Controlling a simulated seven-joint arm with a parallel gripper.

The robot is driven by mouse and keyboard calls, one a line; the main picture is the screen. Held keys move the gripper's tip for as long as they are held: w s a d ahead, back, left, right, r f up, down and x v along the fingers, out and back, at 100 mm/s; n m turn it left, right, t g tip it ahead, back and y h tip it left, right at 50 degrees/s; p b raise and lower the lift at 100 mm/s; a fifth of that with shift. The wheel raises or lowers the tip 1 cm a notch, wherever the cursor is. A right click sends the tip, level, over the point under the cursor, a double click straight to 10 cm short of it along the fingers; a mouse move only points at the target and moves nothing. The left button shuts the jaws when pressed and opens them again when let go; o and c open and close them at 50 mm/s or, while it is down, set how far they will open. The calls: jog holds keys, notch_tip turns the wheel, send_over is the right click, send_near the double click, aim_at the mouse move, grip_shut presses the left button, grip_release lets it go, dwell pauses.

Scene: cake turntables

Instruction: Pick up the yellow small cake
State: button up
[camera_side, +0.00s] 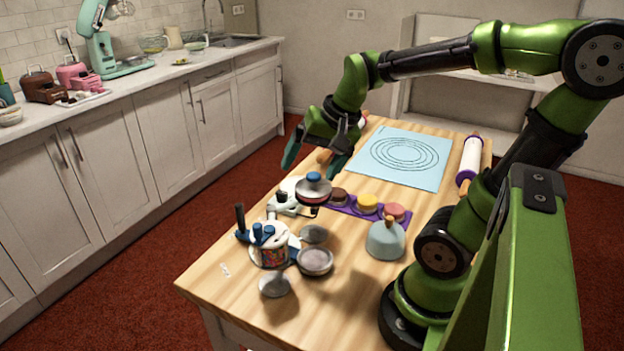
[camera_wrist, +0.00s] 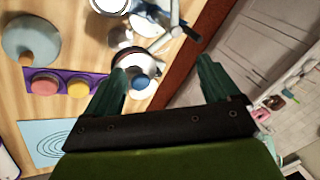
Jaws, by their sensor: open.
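The yellow small cake (camera_side: 367,202) sits on a purple tray (camera_side: 351,207) between a brown cake (camera_side: 338,194) and a pink cake (camera_side: 395,210). In the wrist view the yellow cake (camera_wrist: 78,89) is on the purple tray, left of my gripper's left finger, beside the pink cake (camera_wrist: 45,86). The brown cake appears hidden there by the finger. My gripper (camera_side: 314,166) is open and empty, above the table's left edge and left of the cakes. Its two green fingers (camera_wrist: 160,66) are spread apart in the wrist view.
A blue-grey dome with a wooden knob (camera_side: 386,240) stands close in front of the cakes. A blue mat (camera_side: 425,170) lies flat behind.

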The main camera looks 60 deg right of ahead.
jog(key=s+d+f+m+g, duration=0.1)
jog(key=d+f+m+g, duration=0.2)
jog(key=d+m, duration=1.05)
jog(key=m+g, duration=0.2)
jog(key=m, duration=1.3)
send_over(367, 199)
jog(key=shift+n+h, duration=0.25)
jog(key=shift+h, duration=0.15)
jog(key=f, duration=1.1)
jog(key=shift+w+d+f, duration=0.1)
jog(key=shift+w+f, duration=0.2)
jog(key=shift+f, duration=0.05)
jog(key=shift+s+f, duration=0.15)
jog(key=shift+f, duration=1.2)
jog(key=shift+s+f, duration=0.15)
jog(key=shift+f, duration=1.2)
jog(key=shift+c, duration=0.3)
jog(key=shift+r, duration=0.1)
jog(key=c, duration=1.1)
